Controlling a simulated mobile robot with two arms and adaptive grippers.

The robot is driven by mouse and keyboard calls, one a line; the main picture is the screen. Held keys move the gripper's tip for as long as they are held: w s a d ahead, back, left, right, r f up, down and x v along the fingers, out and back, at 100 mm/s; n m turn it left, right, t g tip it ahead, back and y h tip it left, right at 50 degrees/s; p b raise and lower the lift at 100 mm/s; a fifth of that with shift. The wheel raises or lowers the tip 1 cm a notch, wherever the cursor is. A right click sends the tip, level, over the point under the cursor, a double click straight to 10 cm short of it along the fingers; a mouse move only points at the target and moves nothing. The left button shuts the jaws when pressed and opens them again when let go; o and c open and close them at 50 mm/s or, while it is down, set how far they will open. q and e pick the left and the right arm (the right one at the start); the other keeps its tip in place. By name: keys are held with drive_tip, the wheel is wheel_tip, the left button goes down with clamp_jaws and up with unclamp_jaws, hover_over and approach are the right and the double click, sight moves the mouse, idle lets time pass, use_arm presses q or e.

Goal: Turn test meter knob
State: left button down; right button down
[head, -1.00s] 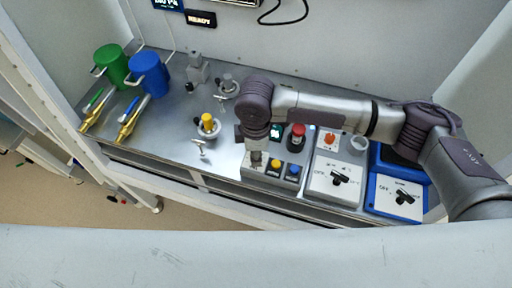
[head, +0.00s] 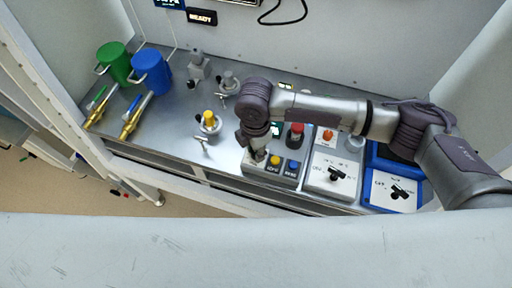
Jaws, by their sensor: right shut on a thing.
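The right gripper (head: 256,152) points down at the left end of a grey button box (head: 274,177) with a yellow and a blue button. Its fingers are shut on a small part there, mostly hidden by the gripper and wrist. Two black dial knobs stand apart to the right: one on a grey box with a white face (head: 337,173), one on a blue-framed meter (head: 399,191). Which is the test meter is not readable; the gripper touches neither dial. The left gripper is out of view.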

drive_tip(key=shift+a, duration=0.1)
drive_tip(key=c, duration=0.9)
unclamp_jaws()
wheel_tip(320, 180, up, 12)
drive_tip(key=shift+w+r, duration=0.1)
